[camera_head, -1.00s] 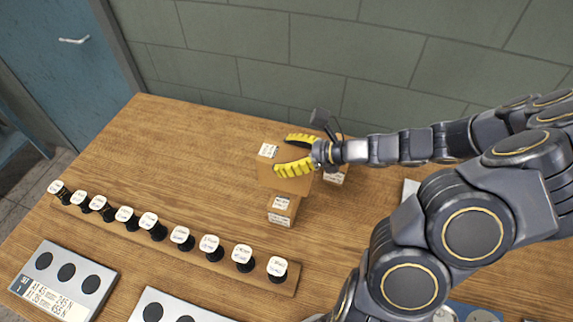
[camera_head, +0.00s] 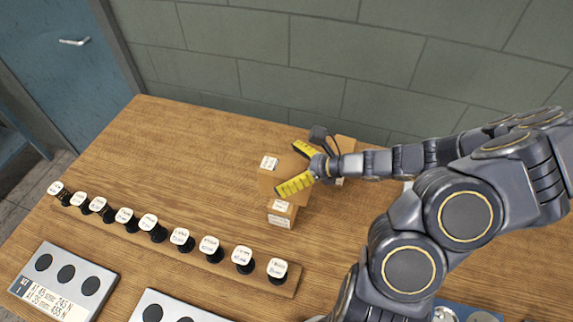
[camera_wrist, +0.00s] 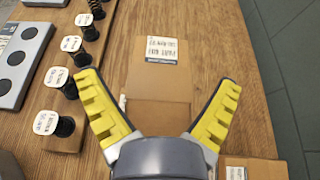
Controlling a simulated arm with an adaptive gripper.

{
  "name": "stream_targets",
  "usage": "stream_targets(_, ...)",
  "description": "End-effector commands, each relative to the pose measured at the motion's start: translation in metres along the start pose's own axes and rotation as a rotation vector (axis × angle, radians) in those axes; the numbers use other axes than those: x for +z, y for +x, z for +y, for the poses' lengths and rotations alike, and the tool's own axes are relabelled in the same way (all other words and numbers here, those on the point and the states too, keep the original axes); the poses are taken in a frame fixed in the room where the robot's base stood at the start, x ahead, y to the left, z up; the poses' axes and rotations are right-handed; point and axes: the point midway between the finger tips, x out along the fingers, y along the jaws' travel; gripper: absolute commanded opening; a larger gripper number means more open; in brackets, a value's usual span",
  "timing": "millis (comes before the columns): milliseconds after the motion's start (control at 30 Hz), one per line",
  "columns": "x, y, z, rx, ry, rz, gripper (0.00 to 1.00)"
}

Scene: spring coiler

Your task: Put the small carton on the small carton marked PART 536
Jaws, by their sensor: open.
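A small brown carton (camera_head: 267,180) with a white label stands between the fingers of my gripper (camera_head: 300,168) in the head view. It also shows in the wrist view (camera_wrist: 158,85), with its label at the far end. My gripper is open, with its yellow fingers spread to either side of the carton (camera_wrist: 160,112). A second small carton (camera_head: 288,220) with white labels is just below it in the head view, its top partly covered by the first. I cannot tell whether the first rests on it or behind it.
Another carton (camera_head: 345,147) stands behind my gripper, partly hidden; a carton also shows at the wrist view's lower right (camera_wrist: 262,168). A rack of labelled springs (camera_head: 210,251) runs along the front left. Grey panels (camera_head: 65,280) lie before it.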

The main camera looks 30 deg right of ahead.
Motion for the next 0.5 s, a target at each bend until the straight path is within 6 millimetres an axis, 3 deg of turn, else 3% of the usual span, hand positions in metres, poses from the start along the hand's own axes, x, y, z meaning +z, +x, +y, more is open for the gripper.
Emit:
stream_targets(167,0.003,-0.001,0.000,0.000,0.000,0.000,0.92)
stream_targets(267,0.002,-0.013,-0.001,-0.005,0.000,0.001,0.92)
stream_targets(500,0.002,-0.064,-0.001,-0.007,-0.001,0.005,0.92)
